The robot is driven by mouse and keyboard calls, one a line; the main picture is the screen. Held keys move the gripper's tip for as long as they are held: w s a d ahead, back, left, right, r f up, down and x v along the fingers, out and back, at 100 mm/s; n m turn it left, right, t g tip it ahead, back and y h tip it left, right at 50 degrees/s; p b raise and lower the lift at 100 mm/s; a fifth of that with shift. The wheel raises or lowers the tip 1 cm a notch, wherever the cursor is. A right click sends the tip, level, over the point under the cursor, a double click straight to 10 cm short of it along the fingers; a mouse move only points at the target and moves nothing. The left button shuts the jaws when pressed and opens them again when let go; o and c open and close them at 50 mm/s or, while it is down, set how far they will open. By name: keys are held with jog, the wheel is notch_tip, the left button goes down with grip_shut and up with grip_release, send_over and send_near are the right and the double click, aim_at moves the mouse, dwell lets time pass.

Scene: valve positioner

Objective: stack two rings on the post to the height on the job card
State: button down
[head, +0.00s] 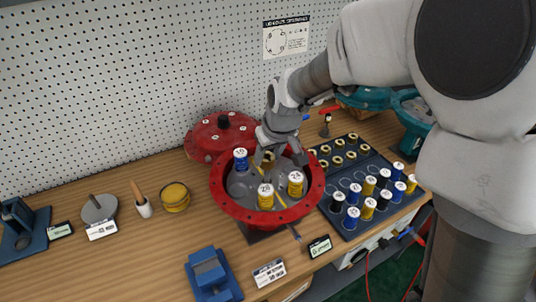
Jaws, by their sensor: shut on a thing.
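My gripper (268,160) reaches down over the far side of an open red-flanged housing (222,197). It is shut on a small yellow piece (267,157), mostly hidden between the fingers. Inside the housing stand a blue piece (241,160) and two yellow pieces, one in front (265,197) and one at right (295,184), all with white numbered tops. I cannot tell whether the held piece touches a post there. A dark tray (345,181) at right holds several gold rings and several blue, yellow and black-sided pieces. A printed sheet (286,38) hangs on the pegboard; its text is unreadable.
A red cover (219,135) lies behind the housing. A grey disc with a pin (98,208), a brush (142,202), a yellow tin (175,196) and a blue block fixture (211,274) stand left and front. Teal valve bodies (410,115) stand at right. Bench between brush and fixture is clear.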

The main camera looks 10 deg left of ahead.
jog(key=shift+f+b, duration=1.1)
jog(key=shift+f, duration=0.25)
jog(key=shift+c, duration=1.4)
grip_release()
jog(key=shift+r, duration=0.1)
jog(key=v, duration=1.7)
jog(key=shift+r+p, duration=0.2)
jog(key=shift+p, duration=0.2)
jog(key=shift+d, duration=0.1)
jog(key=s+d+f+m+t+h, duration=0.1)
jog(key=s+d+m, duration=0.5)
jog(key=s+d, duration=1)
jog(key=shift+d+f+m+t+h, duration=0.4)
jog(key=shift+d+f+h, duration=0.45)
jog(key=shift+d, duration=0.3)
